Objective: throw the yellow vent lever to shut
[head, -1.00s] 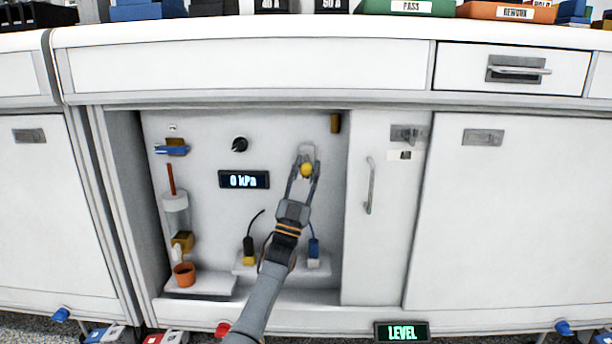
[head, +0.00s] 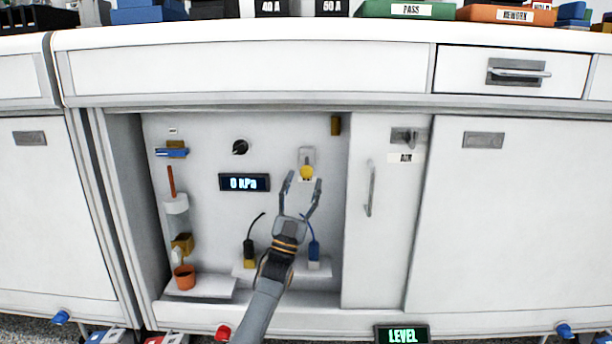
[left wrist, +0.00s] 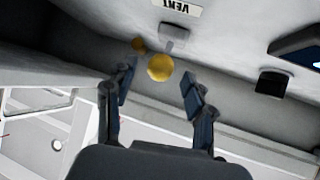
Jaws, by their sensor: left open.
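The yellow vent lever (head: 306,172) is on the back panel of the open bay, its round yellow knob hanging at the lower end of a grey mount (head: 306,154). In the left wrist view the knob (left wrist: 160,67) shows just beyond the fingertips, under a "VENT" label (left wrist: 176,7) that appears upside down. My left gripper (head: 304,181) is open and empty, just below the knob in the head view, with its fingers spread to either side. It also shows in the left wrist view (left wrist: 158,88). My right gripper is not in view.
A pressure display (head: 244,181) reading 0 kPa and a black knob (head: 240,147) are left of the lever. Black (head: 249,250) and blue (head: 313,252) plugs stand on a ledge below. A panel with a handle (head: 369,188) closes the right side.

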